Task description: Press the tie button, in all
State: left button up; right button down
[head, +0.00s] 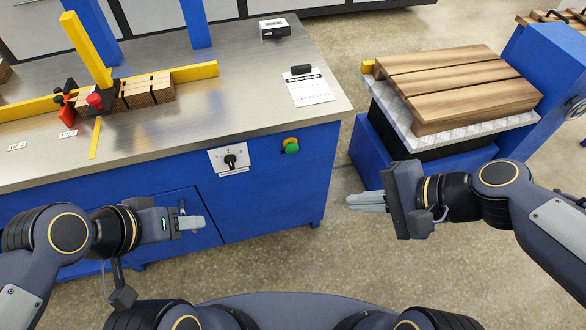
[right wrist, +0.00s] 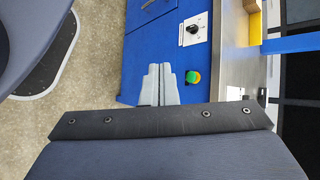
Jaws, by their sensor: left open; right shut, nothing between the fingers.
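A round green button (head: 291,147) with a yellow part behind it sits on the blue front of the workbench, near its right corner. The green button also shows in the right wrist view (right wrist: 193,77), just right of my fingertips. No label naming it as the tie button is readable. My right gripper (head: 350,201) is shut and empty, in front of the bench, right of and lower in the picture than the button. Its closed fingers (right wrist: 160,68) point toward the blue front; contact with it is not visible. My left gripper (head: 200,222) is open and empty before the bench's blue doors.
A black rotary switch (head: 230,161) on a white plate is left of the button. On the metal benchtop (head: 250,80) are wooden blocks (head: 148,91), yellow guides, a red knob (head: 94,100) and a paper sheet (head: 308,90). A blue stand with wooden boards (head: 455,85) is at right.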

aim_at(292, 148)
pick_arm(q)
notch_tip(292, 148, down, 19)
jog(key=b, duration=1.5)
jog(key=shift+b, duration=0.3)
pick_arm(e)
jog(key=w+a+f+m+t+y, duration=0.1)
jog(key=w+a+f+m+y, duration=0.1)
jog(key=w+a+f+m, duration=0.2)
jog(key=w+a+f+m+t+y, duration=0.2)
jog(key=w+f+m, duration=0.8)
jog(key=f+m, duration=0.5)
jog(key=shift+a+m+t+y, duration=0.3)
jog(key=shift+a+m+y, duration=0.4)
jog(key=shift+a+m, duration=0.2)
pick_arm(q)
jog(key=shift+f, duration=0.1)
jog(key=shift+r+p, duration=0.4)
pick_arm(e)
jog(key=w+a, duration=0.2)
jog(key=w, duration=0.6)
jog(key=shift+w+a, duration=0.15)
jog(key=shift+a, duration=0.15)
pick_arm(q)
jog(key=shift+r, duration=0.1)
pick_arm(e)
jog(key=shift+w+r, duration=0.1)
jog(key=shift+w, duration=0.05)
